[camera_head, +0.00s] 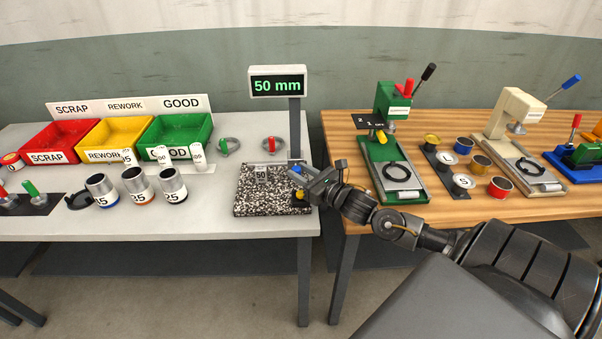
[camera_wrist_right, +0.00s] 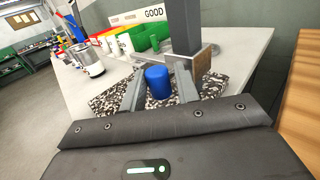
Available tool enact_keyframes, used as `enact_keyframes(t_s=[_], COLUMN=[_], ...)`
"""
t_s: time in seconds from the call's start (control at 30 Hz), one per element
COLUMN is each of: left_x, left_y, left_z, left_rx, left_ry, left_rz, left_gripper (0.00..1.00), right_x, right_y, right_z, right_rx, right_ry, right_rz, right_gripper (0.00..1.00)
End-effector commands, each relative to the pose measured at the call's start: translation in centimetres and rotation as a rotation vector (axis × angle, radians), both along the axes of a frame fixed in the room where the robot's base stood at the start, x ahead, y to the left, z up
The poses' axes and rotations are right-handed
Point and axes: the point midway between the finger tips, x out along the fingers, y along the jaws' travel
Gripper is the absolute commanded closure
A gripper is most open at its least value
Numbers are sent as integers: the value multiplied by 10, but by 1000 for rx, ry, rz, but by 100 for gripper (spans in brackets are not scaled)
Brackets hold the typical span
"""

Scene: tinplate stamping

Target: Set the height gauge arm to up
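The height gauge has a speckled granite plate (camera_head: 262,198), a grey post (camera_head: 294,125) and a display (camera_head: 277,85) reading 50 mm. A blue knob (camera_head: 297,169) shows beside the post, partly hidden by my gripper; it also shows in the right wrist view (camera_wrist_right: 157,82). My right gripper (camera_head: 304,176) is at the right side of the plate. In the right wrist view its fingers (camera_wrist_right: 158,90) stand on either side of the blue knob, with gaps visible. The gauge arm is mostly hidden, so its height is unclear. My left gripper is not in view.
A green press (camera_head: 388,150) stands on the wooden bench (camera_head: 450,209) to the right.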

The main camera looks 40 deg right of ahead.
Motion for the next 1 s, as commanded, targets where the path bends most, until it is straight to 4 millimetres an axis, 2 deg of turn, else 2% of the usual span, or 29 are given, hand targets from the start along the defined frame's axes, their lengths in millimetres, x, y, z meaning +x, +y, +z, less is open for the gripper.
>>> enact_keyframes(t_s=[0.03, 0.17, 0.33, 0.43, 0.57, 0.8, 1.0], left_x=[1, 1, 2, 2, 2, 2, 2], left_y=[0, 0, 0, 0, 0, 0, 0], left_z=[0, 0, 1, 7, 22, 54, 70], left_rx=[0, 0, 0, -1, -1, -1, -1], left_ry=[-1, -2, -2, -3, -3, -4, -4], left_rz=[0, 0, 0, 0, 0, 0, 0], left_gripper=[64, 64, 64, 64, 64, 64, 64], right_x=[0, -1, -1, 0, 0, -1, 0], right_y=[2, 3, 3, 5, 5, 4, 3], right_z=[0, 0, 1, 10, 36, 95, 133], right_rx=[1, 2, 2, 2, 2, 1, 2], right_ry=[0, 0, 0, -1, -5, -7, -5], right_rz=[6, 7, 8, 11, 13, 11, 8], right_gripper=[83, 100, 100, 100, 100, 100, 100])
